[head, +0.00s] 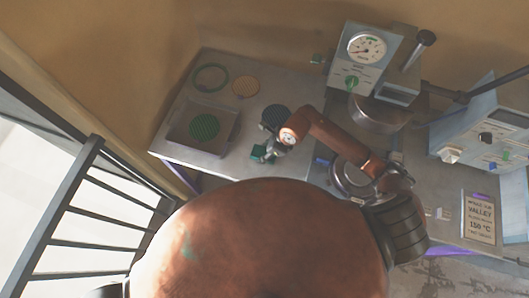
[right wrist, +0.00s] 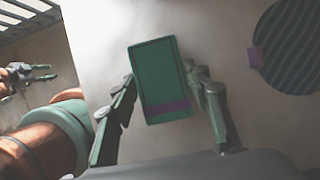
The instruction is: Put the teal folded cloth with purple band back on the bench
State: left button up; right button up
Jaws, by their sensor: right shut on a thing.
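The teal folded cloth with purple band (right wrist: 155,65) is a flat rectangle in the right wrist view, its purple band near the end closest to the camera. My right gripper (right wrist: 163,104) is shut on it, one finger along each side. In the head view the cloth (head: 258,153) is a small teal patch at my right gripper (head: 268,151), over the front part of the grey bench (head: 226,164). Whether the cloth touches the bench top I cannot tell. My left gripper (right wrist: 22,80) shows at the left of the right wrist view, fingers spread and empty.
A dark ribbed disc (head: 275,117) lies just behind my right gripper. A tray (head: 173,134) with a green ribbed disc (head: 204,127) stands at left. A green ring (head: 196,78) and a tan disc (head: 245,87) lie behind. A gauge unit (head: 366,50) stands at back right.

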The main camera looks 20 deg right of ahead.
jog(key=shift+f, duration=0.65)
jog(key=o, duration=1.1)
jog(key=shift+o, duration=0.2)
jog(key=v, duration=1.2)
